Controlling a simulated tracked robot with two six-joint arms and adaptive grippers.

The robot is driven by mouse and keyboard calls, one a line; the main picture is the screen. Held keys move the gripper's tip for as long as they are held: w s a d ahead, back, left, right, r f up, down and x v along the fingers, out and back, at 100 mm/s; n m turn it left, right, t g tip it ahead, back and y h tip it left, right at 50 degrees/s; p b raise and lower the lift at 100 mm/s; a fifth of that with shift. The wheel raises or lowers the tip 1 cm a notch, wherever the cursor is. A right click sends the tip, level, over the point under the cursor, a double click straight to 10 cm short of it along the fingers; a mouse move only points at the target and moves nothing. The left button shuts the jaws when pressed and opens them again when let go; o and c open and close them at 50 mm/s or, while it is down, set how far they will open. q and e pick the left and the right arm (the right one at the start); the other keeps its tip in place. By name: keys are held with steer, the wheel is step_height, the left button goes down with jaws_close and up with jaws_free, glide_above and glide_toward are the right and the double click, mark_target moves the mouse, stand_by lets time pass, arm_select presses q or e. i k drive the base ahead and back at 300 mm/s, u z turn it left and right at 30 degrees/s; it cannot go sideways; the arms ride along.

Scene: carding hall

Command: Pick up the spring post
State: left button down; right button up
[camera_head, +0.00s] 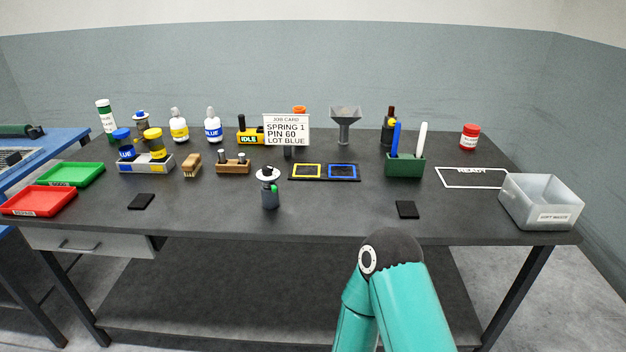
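A wooden block (233,168) stands left of the middle of the table, with short dark-capped posts (241,157) upright in it. No spring post is labelled, and these small posts are the nearest match; I cannot make out a spring on them. A job card (287,130) reads "SPRING 1, PIN 60, LOT BLUE". Neither of my grippers shows. Only a teal link of my arm rises at the lower right, in front of the table edge.
A grey device with a white top (270,190) stands front centre. A green pen holder (405,167), a grey bin (541,204), a yellow-and-blue framed pad (324,179) and red (38,201) and green (70,174) trays surround it. The front right-centre is mostly clear.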

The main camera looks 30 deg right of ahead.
mark_target(270, 201)
steer(key=z, duration=0.2)
steer(key=i, duration=0.9)
